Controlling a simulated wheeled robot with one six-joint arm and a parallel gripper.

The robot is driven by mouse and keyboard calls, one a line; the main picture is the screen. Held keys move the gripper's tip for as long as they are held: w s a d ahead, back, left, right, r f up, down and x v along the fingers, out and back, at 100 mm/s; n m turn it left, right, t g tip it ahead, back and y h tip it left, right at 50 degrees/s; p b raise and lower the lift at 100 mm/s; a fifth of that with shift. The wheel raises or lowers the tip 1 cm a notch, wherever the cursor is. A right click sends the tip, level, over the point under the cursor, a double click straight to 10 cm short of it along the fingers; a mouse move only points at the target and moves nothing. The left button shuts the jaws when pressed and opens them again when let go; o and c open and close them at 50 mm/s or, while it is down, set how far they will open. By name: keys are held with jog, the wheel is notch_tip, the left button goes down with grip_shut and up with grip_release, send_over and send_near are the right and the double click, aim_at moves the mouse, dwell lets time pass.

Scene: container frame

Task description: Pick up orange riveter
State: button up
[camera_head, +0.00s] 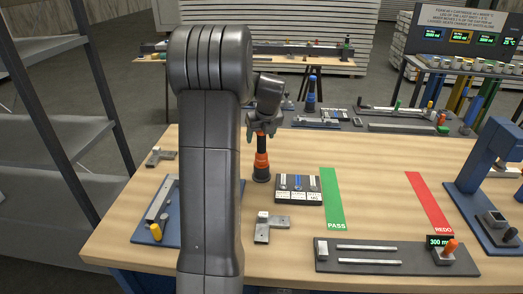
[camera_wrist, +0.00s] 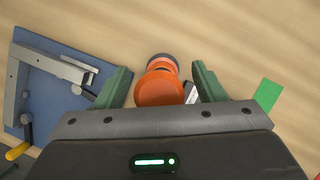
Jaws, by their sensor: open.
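The orange riveter (camera_head: 262,166) stands upright on the wooden table, orange and black, just right of my arm in the head view. My gripper (camera_head: 264,126) is above it, pointing down at its top. In the wrist view the orange top of the riveter (camera_wrist: 160,88) lies between the two green fingers of my gripper (camera_wrist: 162,85). The fingers are open, with gaps on both sides of the riveter. My arm hides part of the table in the head view.
A dark tray (camera_head: 298,197) is right of the riveter, then a green PASS strip (camera_head: 332,195) and a red REDO strip (camera_head: 430,203). Metal brackets (camera_head: 268,222) lie in front. A blue fixture (camera_wrist: 60,90) is at left. A blue press (camera_head: 490,160) stands at right.

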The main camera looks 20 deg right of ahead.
jog(key=shift+c, duration=0.4)
jog(key=c, duration=1)
jog(key=shift+r, duration=0.1)
